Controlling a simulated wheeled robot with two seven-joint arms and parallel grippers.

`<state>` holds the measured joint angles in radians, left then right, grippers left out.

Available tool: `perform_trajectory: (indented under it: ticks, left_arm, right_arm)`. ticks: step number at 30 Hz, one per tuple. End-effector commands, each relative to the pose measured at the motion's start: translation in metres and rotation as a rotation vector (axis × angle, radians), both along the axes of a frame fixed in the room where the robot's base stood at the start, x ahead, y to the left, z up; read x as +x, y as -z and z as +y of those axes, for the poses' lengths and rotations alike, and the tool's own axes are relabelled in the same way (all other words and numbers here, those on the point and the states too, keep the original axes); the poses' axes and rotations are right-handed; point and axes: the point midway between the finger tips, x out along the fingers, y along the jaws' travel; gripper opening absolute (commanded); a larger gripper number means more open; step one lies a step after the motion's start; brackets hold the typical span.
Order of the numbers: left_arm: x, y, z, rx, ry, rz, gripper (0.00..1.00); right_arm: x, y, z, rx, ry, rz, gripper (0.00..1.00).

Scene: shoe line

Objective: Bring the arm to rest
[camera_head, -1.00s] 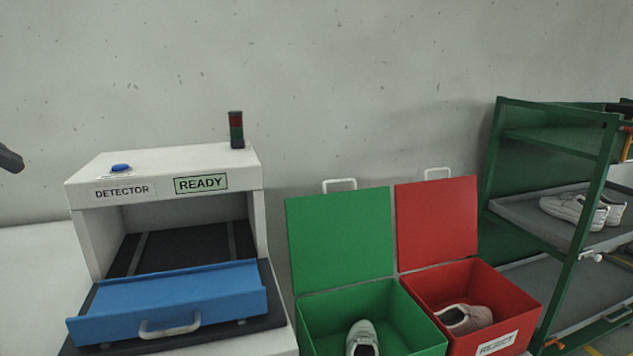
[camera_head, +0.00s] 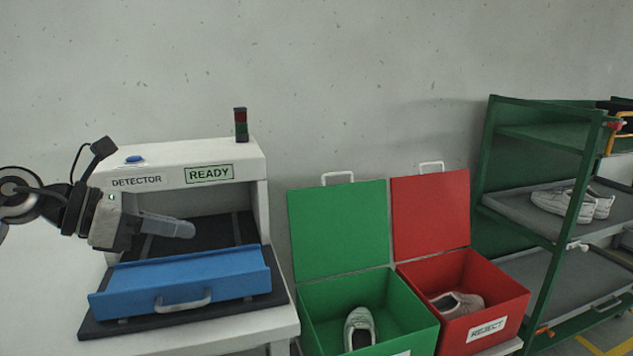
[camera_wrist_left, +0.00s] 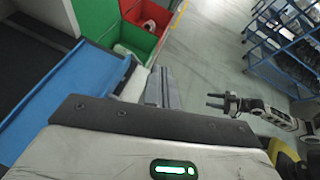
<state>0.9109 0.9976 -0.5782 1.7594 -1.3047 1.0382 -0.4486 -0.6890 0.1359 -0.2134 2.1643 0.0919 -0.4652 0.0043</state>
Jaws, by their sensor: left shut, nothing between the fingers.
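My left gripper (camera_head: 190,228) comes in from the left in the head view, in front of the detector (camera_head: 180,172). Its fingers are together with nothing between them, above the lowered blue door (camera_head: 190,272). In the left wrist view its fingers (camera_wrist_left: 162,86) point toward the bins. My right gripper (camera_wrist_left: 212,101) shows at the right of the left wrist view, its two fingers apart and empty. It is outside the head view.
The detector display reads READY. An open green bin (camera_head: 410,325) and an open red bin (camera_head: 510,300) each hold a shoe. A green rack (camera_head: 485,180) with white shoes stands at right. A blue rack (camera_wrist_left: 290,60) shows in the wrist view.

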Motion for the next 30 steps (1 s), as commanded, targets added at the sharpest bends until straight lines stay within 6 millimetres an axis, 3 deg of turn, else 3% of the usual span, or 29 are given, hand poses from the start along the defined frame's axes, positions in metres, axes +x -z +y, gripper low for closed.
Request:
perform_trajectory:
  ticks: [1, 3, 7, 11, 14, 18, 22, 23, 27, 30]
  left_arm:
    - [-0.01, 0.022, -0.035, -0.174, 0.033, 0.095, 0.0]
    - [-0.022, 0.036, -0.069, -0.434, 0.033, 0.23, 0.0]
    - [-0.036, 0.058, -0.1, -0.912, -0.063, 0.531, 0.0]
    - [-0.042, 0.102, -0.097, -1.366, -0.283, 0.873, 0.0]
    - [-0.054, 0.157, -0.083, -1.684, -0.534, 1.148, 0.0]
    - [-0.096, 0.251, -0.064, -2.044, -0.964, 1.495, 0.0]
    - [-0.148, 0.316, -0.058, -2.238, -1.318, 1.711, 0.0]
    - [-0.16, 0.327, -0.058, 2.212, 1.353, -1.702, 0.0]
    - [-0.2, 0.359, -0.06, 1.985, 1.368, -1.566, 0.0]
    - [-0.214, 0.368, -0.061, 1.915, 1.371, -1.524, 0.0]
  right_arm:
    - [0.0, 0.002, 0.0, -0.006, -0.001, 0.002, 0.47]
    - [0.0, 0.005, -0.001, -0.012, -0.003, 0.005, 0.47]
    - [-0.001, 0.011, -0.002, -0.027, -0.007, 0.011, 0.47]
    - [-0.002, 0.016, -0.004, -0.041, -0.01, 0.016, 0.47]
    - [-0.002, 0.02, -0.004, -0.052, -0.012, 0.021, 0.47]
    - [-0.003, 0.025, -0.006, -0.067, -0.016, 0.026, 0.47]
    - [-0.003, 0.028, -0.007, -0.076, -0.018, 0.029, 0.47]
    - [-0.003, 0.029, -0.007, -0.079, -0.019, 0.03, 0.47]
    - [-0.004, 0.031, -0.007, -0.083, -0.02, 0.032, 0.47]
    - [-0.004, 0.032, -0.008, -0.085, -0.02, 0.033, 0.47]
